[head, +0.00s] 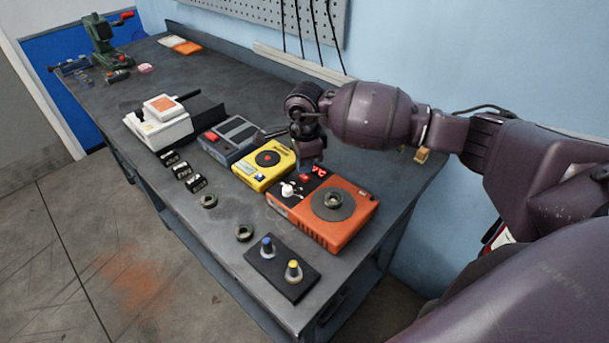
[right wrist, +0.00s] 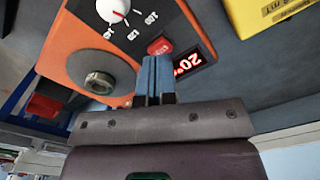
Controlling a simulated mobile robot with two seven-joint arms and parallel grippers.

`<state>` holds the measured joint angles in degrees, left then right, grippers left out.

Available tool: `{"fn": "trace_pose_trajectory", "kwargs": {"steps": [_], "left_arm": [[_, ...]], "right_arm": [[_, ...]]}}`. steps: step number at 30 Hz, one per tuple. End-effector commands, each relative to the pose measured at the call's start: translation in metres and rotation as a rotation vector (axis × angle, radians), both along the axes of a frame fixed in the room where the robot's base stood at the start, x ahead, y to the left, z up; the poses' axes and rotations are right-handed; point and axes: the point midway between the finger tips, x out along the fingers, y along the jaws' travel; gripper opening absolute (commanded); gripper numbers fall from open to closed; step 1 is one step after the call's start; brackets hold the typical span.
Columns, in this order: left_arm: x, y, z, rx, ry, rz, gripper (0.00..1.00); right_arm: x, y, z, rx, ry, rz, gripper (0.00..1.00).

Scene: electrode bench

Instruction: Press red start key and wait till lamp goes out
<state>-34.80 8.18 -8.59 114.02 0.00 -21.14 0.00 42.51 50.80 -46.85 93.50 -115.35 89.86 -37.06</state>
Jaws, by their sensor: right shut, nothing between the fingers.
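The orange device (head: 352,232) stands near the front end of the bench, with a round dark plate and a metal ring on top. It also shows in the right wrist view (right wrist: 58,60). On its dark panel are a white dial (right wrist: 110,10), a red key (right wrist: 159,46) and a lit red display (right wrist: 187,63) that appears to read 20. My right gripper (head: 312,163) is shut and empty, pointing down over the panel. In the right wrist view its fingertips (right wrist: 156,60) are right at the red key; I cannot tell whether they touch. No separate lamp can be made out. My left gripper is not in view.
A yellow device (head: 250,177) stands close beside the orange one, with a grey device (head: 222,150) and a white scale-like device (head: 152,130) beyond. A dark block with blue and yellow knobs (head: 268,272) and loose rings (head: 243,233) lie near the front edge.

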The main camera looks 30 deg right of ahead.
Motion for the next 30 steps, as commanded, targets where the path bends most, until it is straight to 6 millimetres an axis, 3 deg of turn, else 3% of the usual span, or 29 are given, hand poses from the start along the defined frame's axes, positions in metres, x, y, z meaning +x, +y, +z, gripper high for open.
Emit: {"fn": "trace_pose_trajectory", "kwargs": {"steps": [30], "left_arm": [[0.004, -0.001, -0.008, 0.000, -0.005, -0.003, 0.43]], "right_arm": [[0.000, 0.000, -0.013, 0.000, 0.000, 0.000, 0.00]]}}
